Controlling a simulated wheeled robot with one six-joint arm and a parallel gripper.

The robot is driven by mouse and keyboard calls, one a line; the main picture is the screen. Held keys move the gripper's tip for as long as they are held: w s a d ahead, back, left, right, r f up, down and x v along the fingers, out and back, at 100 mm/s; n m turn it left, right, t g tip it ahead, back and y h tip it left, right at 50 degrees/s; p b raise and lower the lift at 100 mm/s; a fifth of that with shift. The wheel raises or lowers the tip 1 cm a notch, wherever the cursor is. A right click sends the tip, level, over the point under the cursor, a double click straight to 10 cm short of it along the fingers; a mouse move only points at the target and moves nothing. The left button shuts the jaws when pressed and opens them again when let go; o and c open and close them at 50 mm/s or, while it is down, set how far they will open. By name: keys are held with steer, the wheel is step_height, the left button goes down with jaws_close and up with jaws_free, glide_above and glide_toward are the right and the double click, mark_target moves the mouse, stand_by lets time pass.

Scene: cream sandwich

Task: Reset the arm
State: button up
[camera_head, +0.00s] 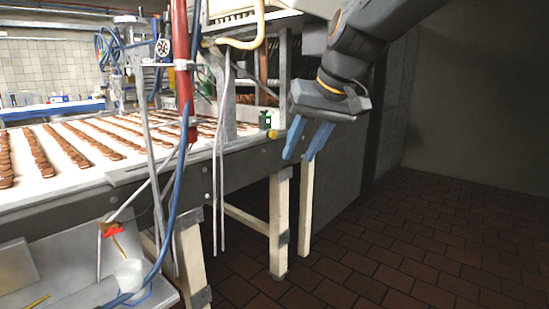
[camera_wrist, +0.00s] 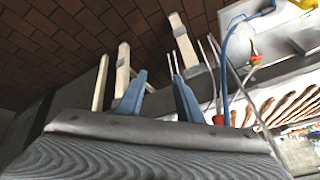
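My gripper (camera_head: 307,141) hangs from my arm at the upper right of the head view, with its blue fingers pointing down and slightly left. It is beside the right end of the conveyor table (camera_head: 130,178) and apart from it. In the wrist view my two blue fingers (camera_wrist: 158,98) stand apart with a clear gap between them. Nothing is held between them. The gripper is open and empty.
Rows of brown sandwich cookies (camera_head: 75,147) lie on the white conveyor. A red post (camera_head: 181,70), hoses and pale table legs (camera_head: 279,225) stand left of my gripper. A white cup (camera_head: 130,275) sits on a lower shelf. The brick floor (camera_head: 430,240) at right is clear.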

steer(key=s+d+f+m+g+h, duration=0.15)
steer(key=s+d+f, duration=0.35)
steer(key=s+f, duration=0.6)
steer(key=s+d+f+g+h, duration=0.1)
steer(key=s+d+f+g, duration=0.25)
steer(key=s+f, duration=0.7)
steer(key=s+d+r+p, duration=0.1)
steer(key=d+r+p, duration=0.4)
steer(key=p, duration=0.7)
steer(key=shift+s+r+m+h, duration=0.15)
steer(key=shift+r+m+h, duration=0.1)
steer(key=shift+m+h, duration=0.2)
steer(key=shift+a, duration=0.15)
